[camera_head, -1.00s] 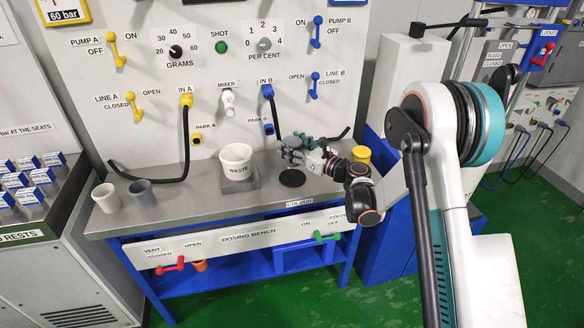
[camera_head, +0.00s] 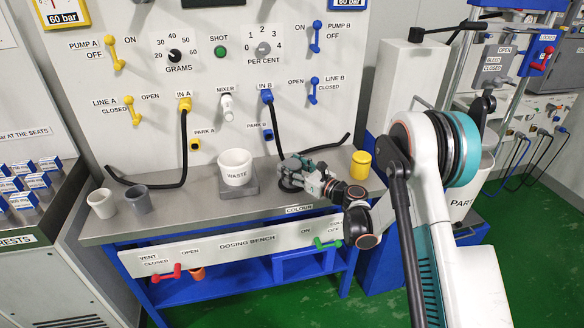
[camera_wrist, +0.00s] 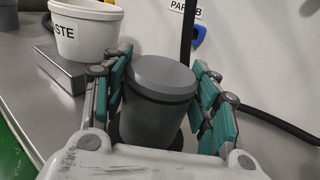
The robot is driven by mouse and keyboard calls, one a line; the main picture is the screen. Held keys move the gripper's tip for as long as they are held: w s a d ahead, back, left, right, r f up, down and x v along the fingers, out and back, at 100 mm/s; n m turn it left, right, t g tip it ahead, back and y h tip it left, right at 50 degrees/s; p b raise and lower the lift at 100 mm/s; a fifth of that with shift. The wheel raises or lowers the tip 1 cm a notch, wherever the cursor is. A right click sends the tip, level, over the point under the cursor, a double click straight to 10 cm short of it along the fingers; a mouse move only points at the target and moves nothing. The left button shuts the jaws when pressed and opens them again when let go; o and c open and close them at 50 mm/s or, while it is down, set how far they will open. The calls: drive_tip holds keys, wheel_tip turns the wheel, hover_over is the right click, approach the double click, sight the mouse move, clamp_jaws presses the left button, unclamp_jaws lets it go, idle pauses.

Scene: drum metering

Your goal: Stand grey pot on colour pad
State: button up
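The grey pot (camera_wrist: 160,95) is a dark grey round pot with a flat lid. It stands upright between the two fingers of my gripper (camera_wrist: 163,92) in the wrist view, and the teal finger pads appear to be against its sides. In the head view my gripper (camera_head: 290,172) is low over the colour pad, and the pot is largely hidden by the fingers. The round black colour pad (camera_head: 290,186) shows in part under the gripper, behind the COLOUR label. Its dark edge shows below the pot in the wrist view. Whether the pot's base touches it is hard to tell.
The white WASTE tub (camera_head: 235,165) stands on a grey block (camera_head: 238,189) just left of the gripper. A yellow pot (camera_head: 361,165) stands to the right. A pale cup (camera_head: 102,203) and a grey cup (camera_head: 138,199) stand at the bench's left. A black hose (camera_head: 325,146) lies behind.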

drive_tip(key=o, duration=0.4)
drive_tip(key=shift+c, duration=0.2)
